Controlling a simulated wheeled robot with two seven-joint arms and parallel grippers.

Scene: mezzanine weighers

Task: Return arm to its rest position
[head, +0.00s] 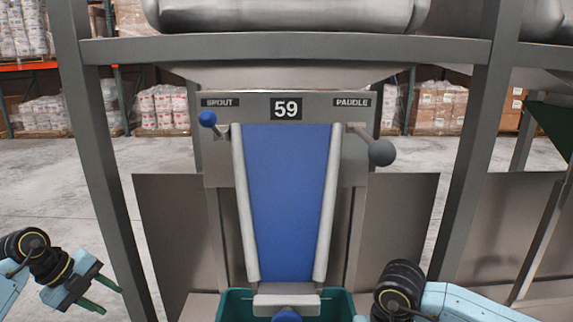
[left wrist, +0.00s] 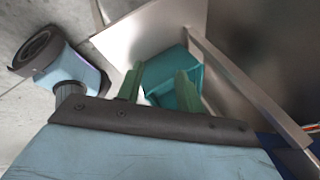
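My left gripper (head: 111,301) is at the lower left of the head view, left of the weigher frame and apart from it. Its two green fingers are spread with nothing between them. In the left wrist view the same gripper (left wrist: 160,79) is open, with a teal bin (left wrist: 172,66) beyond the fingers. My right arm (head: 397,285) shows at the lower right as a black joint and a light blue link. Its gripper is not visible.
Weigher 59 stands ahead with a blue chute (head: 288,205) above the teal bin (head: 338,305). A blue spout knob (head: 207,119) and grey paddle knob (head: 382,152) stick out. Grey posts (head: 105,190) (head: 470,150) flank it. Open floor (head: 40,180) lies left.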

